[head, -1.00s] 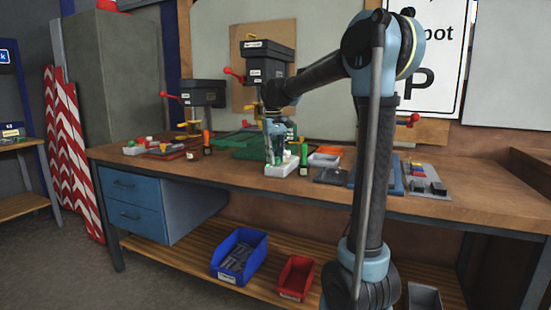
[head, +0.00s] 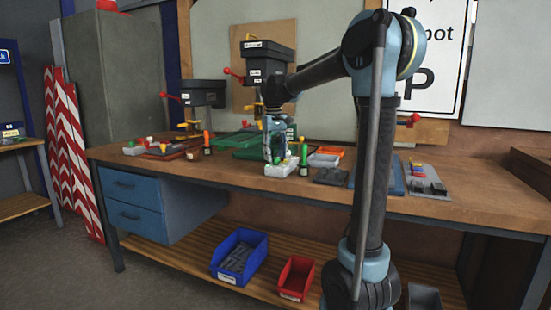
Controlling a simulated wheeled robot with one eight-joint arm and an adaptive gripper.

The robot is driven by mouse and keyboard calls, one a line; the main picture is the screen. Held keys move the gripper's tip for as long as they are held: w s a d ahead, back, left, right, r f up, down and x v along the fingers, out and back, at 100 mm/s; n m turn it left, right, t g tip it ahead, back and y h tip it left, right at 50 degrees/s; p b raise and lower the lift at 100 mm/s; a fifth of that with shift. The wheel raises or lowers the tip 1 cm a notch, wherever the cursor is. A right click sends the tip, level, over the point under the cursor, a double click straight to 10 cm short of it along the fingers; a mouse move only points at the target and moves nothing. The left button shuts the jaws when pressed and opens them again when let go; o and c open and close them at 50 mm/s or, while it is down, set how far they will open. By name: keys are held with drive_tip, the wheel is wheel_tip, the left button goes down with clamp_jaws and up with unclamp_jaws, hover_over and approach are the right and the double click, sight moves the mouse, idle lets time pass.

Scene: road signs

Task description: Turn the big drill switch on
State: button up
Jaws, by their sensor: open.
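The big drill (head: 266,62) stands at the back of the workbench, with a dark head and a red-knobbed handle at its left. A smaller drill (head: 202,94) stands to its left. My gripper (head: 274,157) points down in front of the big drill, just above a pale box (head: 281,170) with small coloured parts on top that may be its switch. The gripper is open and looks empty. It partly hides the box top and the drill's lower part. I cannot tell whether the fingers touch the box or how the switch is set.
Trays and small parts lie on the workbench (head: 450,192). Blue (head: 240,256) and red (head: 296,278) bins sit below.

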sight(275, 158)
drive_tip(key=shift+a+r, duration=0.2)
drive_tip(key=shift+r, duration=3.15)
drive_tip(key=s+d+f+m+t, duration=0.1)
drive_tip(key=s+d+f+m, duration=0.1)
drive_tip(key=s+d+f, duration=0.6)
drive_tip(key=s+d+f+m, duration=0.1)
drive_tip(key=s+d+f, duration=0.2)
drive_tip(key=s+d, duration=0.5)
drive_tip(key=s+d+f+m+t, duration=0.1)
drive_tip(key=s+d+f+m, duration=0.1)
drive_tip(key=s+f, duration=1.5)
drive_tip(key=shift+s+d+f+m+y, duration=0.3)
drive_tip(key=shift+d+f, duration=0.45)
drive_tip(key=shift+f, duration=0.1)
